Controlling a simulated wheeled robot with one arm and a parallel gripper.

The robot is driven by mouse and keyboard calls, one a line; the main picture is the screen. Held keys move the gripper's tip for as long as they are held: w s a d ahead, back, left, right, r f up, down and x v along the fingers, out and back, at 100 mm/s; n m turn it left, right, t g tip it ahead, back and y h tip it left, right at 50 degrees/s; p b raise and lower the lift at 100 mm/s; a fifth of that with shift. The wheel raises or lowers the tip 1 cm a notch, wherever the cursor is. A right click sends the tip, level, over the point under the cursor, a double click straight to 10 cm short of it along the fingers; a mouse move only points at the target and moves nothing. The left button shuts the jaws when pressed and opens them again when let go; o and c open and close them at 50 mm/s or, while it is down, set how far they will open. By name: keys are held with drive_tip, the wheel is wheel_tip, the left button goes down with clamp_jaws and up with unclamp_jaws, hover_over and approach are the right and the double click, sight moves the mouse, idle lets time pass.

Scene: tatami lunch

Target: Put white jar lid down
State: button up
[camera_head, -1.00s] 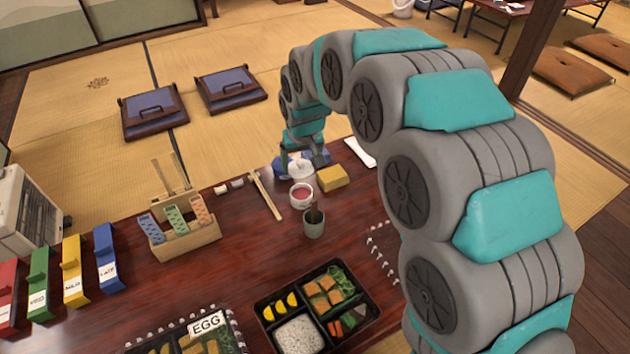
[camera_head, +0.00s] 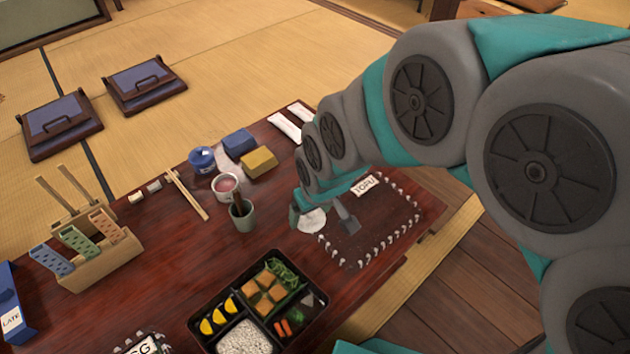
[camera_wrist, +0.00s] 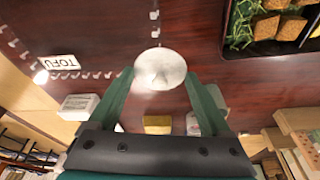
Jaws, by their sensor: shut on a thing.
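The white jar lid (camera_head: 311,221) is round and pale with a small knob, seen at the left edge of the TOFU mat. It shows in the wrist view (camera_wrist: 160,67) between my fingertips. My gripper (camera_head: 323,223) is shut on the lid, one finger on each side. The lid is close to the table top; I cannot tell whether it touches. An open white jar (camera_head: 226,186) with pink contents stands to the left, behind a grey-green cup.
The TOFU mat (camera_head: 370,225) has a studded border and looks empty. The cup (camera_head: 242,215), a bento box (camera_head: 262,312), a blue round container (camera_head: 202,160), and yellow (camera_head: 259,162) and blue (camera_head: 239,142) blocks stand nearby.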

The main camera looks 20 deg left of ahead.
drive_tip(key=shift+s+d+f, duration=0.2)
drive_tip(key=shift+d+f, duration=0.05)
drive_tip(key=shift+d, duration=0.15)
drive_tip(key=shift+w, duration=0.2)
drive_tip(key=w+a, duration=0.3)
drive_tip(key=w, duration=0.1)
drive_tip(key=w+a+f, duration=0.1)
drive_tip(key=w+a, duration=0.1)
drive_tip(key=w, duration=0.2)
drive_tip(key=w+a+b, duration=0.1)
drive_tip(key=w+a, duration=0.2)
drive_tip(key=w, duration=0.1)
drive_tip(key=shift+w+a+f, duration=0.25)
drive_tip(key=shift+a, duration=0.1)
drive_tip(key=shift+w+f, duration=0.1)
drive_tip(key=shift+f, duration=1.65)
drive_tip(key=shift+f+b, duration=0.15)
drive_tip(key=shift+b, duration=0.15)
drive_tip(key=o, duration=1.1)
